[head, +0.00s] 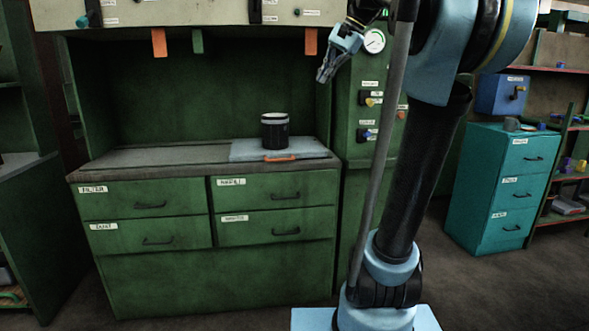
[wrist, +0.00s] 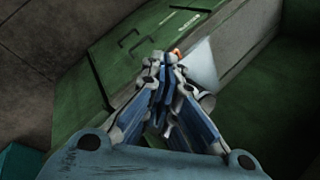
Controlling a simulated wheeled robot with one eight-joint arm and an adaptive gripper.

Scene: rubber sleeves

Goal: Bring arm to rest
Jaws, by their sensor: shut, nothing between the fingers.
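My gripper (head: 326,72) hangs in the air in the head view, in front of the green cabinet's right column and above the worktop's right end. Its fingers are shut and empty and point down. In the wrist view my gripper (wrist: 169,60) shows with its fingertips together, and the green bench front lies beyond it. My arm rises at the right of the head view and bends over at the top. The gripper touches nothing that I can see.
A green workbench (head: 215,270) with labelled drawers stands ahead. On its worktop a black can (head: 274,131) stands on a grey board (head: 245,150) with an orange handle. A pressure gauge (head: 374,41) is close beside the gripper. A teal drawer cabinet (head: 485,190) stands at right.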

